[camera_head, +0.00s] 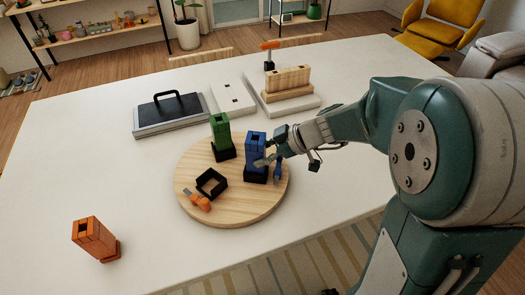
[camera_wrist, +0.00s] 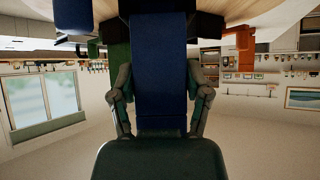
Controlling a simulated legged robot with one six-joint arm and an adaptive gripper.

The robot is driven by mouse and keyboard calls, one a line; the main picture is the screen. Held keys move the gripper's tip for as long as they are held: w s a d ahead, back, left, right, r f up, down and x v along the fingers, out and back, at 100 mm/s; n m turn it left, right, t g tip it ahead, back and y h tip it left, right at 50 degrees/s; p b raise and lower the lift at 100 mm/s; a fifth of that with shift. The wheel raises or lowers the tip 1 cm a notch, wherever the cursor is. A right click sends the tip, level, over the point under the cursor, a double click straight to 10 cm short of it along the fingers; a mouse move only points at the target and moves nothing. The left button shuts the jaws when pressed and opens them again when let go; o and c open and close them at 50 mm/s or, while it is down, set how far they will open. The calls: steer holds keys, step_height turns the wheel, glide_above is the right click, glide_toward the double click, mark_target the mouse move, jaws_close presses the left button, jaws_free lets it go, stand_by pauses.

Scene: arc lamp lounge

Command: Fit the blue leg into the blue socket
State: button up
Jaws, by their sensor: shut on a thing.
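The blue leg (camera_head: 256,148) stands upright at the right of the round wooden board. My gripper (camera_head: 267,157) reaches in from the right and is shut on it. In the wrist view the blue leg (camera_wrist: 158,65) fills the middle, with a finger of my gripper (camera_wrist: 161,92) on each side. A black socket (camera_head: 257,178) shows right under the leg's lower end; I cannot tell how deep the leg sits in it. The fingers cover part of the leg.
A green leg (camera_head: 220,130) stands in a black base on the board (camera_head: 240,215). An empty black socket (camera_head: 211,183) and an orange-handled tool (camera_head: 202,203) lie at its front left. An orange leg (camera_head: 93,236) stands on the table (camera_head: 80,165). A blue tool (camera_head: 278,170) is beside my gripper.

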steer(key=shift+f, duration=0.4)
steer(key=o, duration=1.4)
steer(key=v, duration=1.2)
